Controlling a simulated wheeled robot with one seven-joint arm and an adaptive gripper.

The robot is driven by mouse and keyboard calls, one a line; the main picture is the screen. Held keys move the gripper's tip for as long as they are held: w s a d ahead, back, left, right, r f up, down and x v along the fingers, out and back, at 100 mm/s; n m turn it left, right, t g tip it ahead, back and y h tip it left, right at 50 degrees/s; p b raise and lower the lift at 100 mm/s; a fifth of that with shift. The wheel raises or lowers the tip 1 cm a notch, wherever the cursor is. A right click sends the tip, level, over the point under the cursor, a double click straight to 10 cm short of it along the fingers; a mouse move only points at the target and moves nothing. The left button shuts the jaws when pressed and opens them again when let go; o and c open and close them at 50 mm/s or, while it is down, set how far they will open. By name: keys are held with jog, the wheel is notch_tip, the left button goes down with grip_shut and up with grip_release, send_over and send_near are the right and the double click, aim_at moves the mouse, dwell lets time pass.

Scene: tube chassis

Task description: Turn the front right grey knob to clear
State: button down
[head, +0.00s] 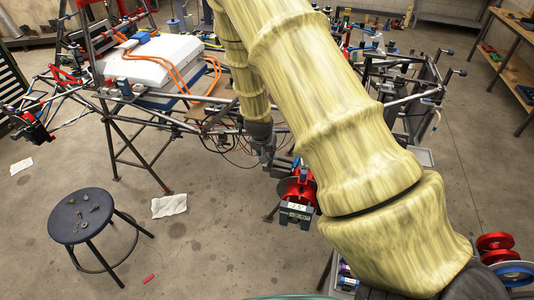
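My yellow, bamboo-textured arm crosses the head view from the lower right to the top and comes back down near the middle. My gripper (268,162) hangs at its end, pointing down, beside the front tubes of the chassis (150,103). It is small and dark here, and I cannot tell whether its fingers are open or shut. I cannot make out the front right grey knob; it is too small to tell or hidden behind my arm or gripper. My arm also covers much of the chassis's right side.
A red device with a numbered display (298,207) stands just right of and below my gripper. A dark round stool (80,232) with small parts is at the lower left. White papers (169,206) lie on the floor. A workbench (515,50) stands at the far right.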

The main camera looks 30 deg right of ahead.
jog(key=shift+w+d+r, duration=0.1)
jog(key=c, duration=1.3)
grip_release()
jog(key=v, duration=1.2)
